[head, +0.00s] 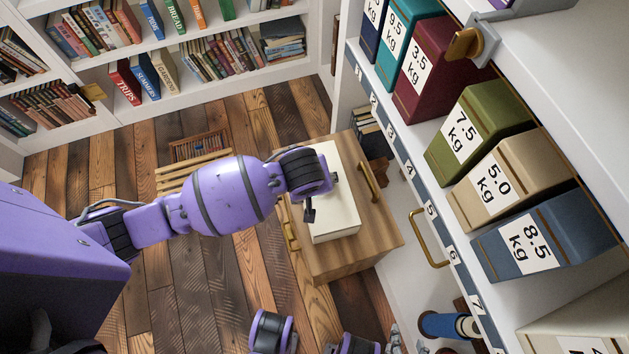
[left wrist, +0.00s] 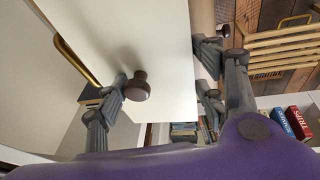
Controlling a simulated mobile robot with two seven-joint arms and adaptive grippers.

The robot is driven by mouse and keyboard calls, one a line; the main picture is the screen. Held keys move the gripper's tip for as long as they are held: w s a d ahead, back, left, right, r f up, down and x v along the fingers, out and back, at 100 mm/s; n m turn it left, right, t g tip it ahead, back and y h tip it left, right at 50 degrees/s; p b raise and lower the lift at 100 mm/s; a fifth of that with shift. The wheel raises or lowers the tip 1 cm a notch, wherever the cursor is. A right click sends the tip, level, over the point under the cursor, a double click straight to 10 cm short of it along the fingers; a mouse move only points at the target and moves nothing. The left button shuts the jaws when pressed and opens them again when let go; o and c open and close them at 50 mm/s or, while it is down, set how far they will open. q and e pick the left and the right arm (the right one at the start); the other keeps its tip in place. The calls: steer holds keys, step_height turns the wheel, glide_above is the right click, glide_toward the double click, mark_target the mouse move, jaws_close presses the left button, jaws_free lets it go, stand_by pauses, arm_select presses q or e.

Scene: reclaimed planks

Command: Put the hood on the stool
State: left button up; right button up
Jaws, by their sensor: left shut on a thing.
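The hood appears to be the cream, box-like piece (head: 338,215) with a dark knob; in the head view it overlaps the wooden cabinet's top. Its pale face (left wrist: 165,35) fills the middle of the left wrist view. My left gripper (head: 310,208) is at its left side; in the left wrist view the fingers (left wrist: 165,88) are around the hood, shut on it. Whether it touches the cabinet is unclear. The slatted wooden piece, likely the stool (head: 180,178), stands on the floor behind my left arm, partly hidden. My right gripper (head: 395,340) is cut off at the bottom edge.
The wooden cabinet (head: 375,235) has brass handles. A white shelf on the right holds several weight-labelled binders, including a green one (head: 480,130). Bookshelves (head: 190,22) line the back. A blue cylinder (head: 440,325) is at lower right.

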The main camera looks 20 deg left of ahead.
arm_select(q)
steer(key=o, duration=2)
steer(key=shift+o, duration=0.5)
